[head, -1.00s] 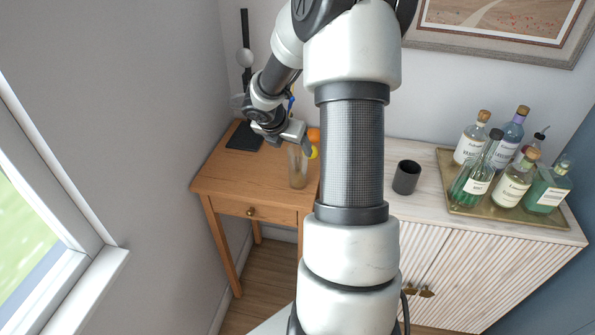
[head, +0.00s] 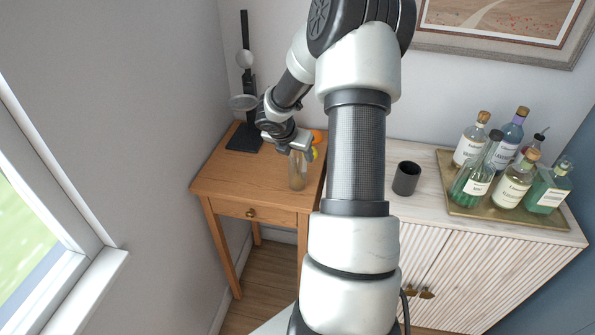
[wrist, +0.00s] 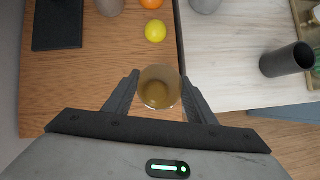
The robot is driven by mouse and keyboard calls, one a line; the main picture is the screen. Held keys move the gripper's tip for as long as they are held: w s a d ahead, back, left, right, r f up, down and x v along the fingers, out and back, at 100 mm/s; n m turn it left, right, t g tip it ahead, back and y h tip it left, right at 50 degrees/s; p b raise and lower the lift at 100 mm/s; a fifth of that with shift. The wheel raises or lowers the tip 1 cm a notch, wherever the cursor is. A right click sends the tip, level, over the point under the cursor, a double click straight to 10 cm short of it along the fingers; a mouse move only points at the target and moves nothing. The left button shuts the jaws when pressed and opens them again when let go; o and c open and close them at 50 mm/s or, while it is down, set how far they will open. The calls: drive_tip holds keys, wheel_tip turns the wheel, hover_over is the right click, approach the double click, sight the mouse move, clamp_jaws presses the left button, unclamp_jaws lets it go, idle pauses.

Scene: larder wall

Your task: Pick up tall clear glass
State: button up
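The tall clear glass (head: 297,171) stands upright on the small wooden table (head: 228,180), near its right side. In the wrist view the glass (wrist: 159,88) is seen from above, with its round rim between the two fingers. My gripper (wrist: 158,92) is open, one finger on each side of the glass. A small gap seems to show at the left finger; I cannot tell whether the right finger touches. In the head view my gripper (head: 300,150) is at the top of the glass, and my arm hides part of the area.
A yellow lemon (wrist: 156,31) and an orange (wrist: 151,3) lie just beyond the glass. A black stand (head: 244,139) is at the table's back left. A dark cup (head: 406,178) and a tray (head: 481,215) of several bottles are on the white cabinet (head: 430,212).

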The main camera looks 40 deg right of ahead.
clamp_jaws()
drive_tip(key=shift+r, duration=0.15)
